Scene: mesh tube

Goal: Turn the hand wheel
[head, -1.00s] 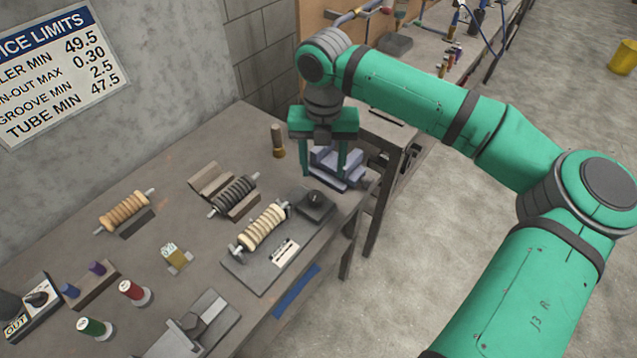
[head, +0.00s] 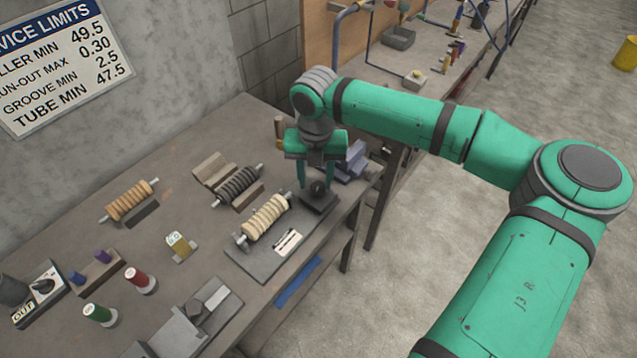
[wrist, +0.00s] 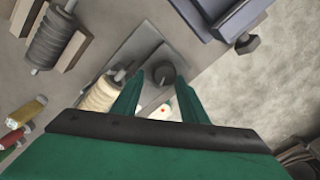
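The hand wheel, seen as a small dark round knob (head: 318,188), sits on a dark block at the far right end of the roller fixture. In the wrist view the knob (wrist: 163,72) shows just ahead of and between the fingertips. My gripper (head: 315,180) is open, pointing down over the knob with a finger on either side in the picture. The wrist view shows both green fingers (wrist: 158,95) apart and nothing held. I cannot tell whether a finger touches the knob. The cream ribbed roller (head: 265,218) lies in the fixture beside the knob.
The grey fixture plate (head: 250,262) lies near the bench's right edge. A dark ribbed roller (head: 238,185) and a tan one (head: 130,200) lie to the left. A blue-grey block (head: 352,162) stands close behind my gripper. A brown-handled tool stands near it.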

